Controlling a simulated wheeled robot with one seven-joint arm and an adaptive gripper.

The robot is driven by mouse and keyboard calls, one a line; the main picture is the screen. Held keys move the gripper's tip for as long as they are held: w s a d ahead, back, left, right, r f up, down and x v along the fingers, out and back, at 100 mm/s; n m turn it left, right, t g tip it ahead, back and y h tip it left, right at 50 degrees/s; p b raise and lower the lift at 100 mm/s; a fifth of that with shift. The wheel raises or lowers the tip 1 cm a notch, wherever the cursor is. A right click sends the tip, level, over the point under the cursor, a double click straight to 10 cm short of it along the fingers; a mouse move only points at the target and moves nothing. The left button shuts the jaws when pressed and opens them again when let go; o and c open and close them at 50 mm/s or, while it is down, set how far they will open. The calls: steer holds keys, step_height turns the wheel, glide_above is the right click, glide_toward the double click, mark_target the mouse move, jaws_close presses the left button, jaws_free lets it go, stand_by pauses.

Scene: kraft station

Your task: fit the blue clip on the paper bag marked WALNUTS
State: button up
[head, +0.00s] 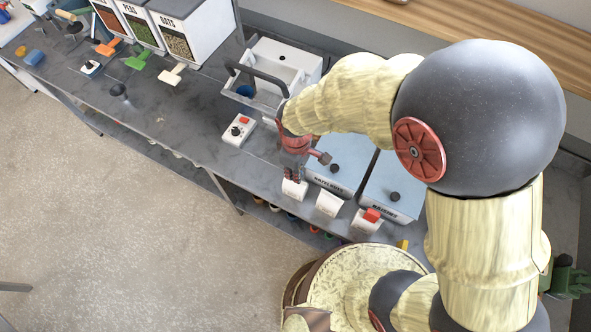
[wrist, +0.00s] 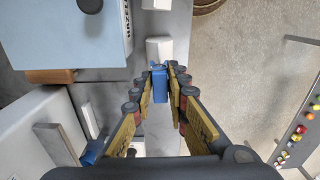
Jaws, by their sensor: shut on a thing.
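My gripper (wrist: 171,78) is shut on the blue clip (wrist: 159,86), which sits between its fingertips in the wrist view. In the head view my gripper (head: 292,175) is over the leftmost of three small white bags (head: 294,190) near the bench's front edge; the clip cannot be made out there. The middle bag (head: 328,204) is bare on top. The right bag (head: 360,224) has a red clip (head: 371,214) on it. The bag labels are too small to read, so I cannot tell which is marked WALNUTS. Whether the clip touches a bag is unclear.
A bin marked HAZELNUTS (head: 341,167) and a second lidded bin (head: 394,190) stand behind the bags. A white box with a red button (head: 238,131) and a white caddy (head: 290,60) lie to the left. The bench between the box and scoops (head: 172,75) is largely free.

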steer(key=shift+f, duration=0.3)
steer(key=shift+f+b, duration=0.35)
steer(key=shift+b, duration=0.05)
steer(key=shift+f+b, duration=0.65)
steer(key=shift+f, duration=0.3)
stand_by(0.3)
steer(key=o, duration=0.9)
steer(key=shift+o, duration=0.4)
steer(key=o, duration=1)
steer(key=shift+r+p, duration=1.2)
steer(key=shift+r, duration=0.45)
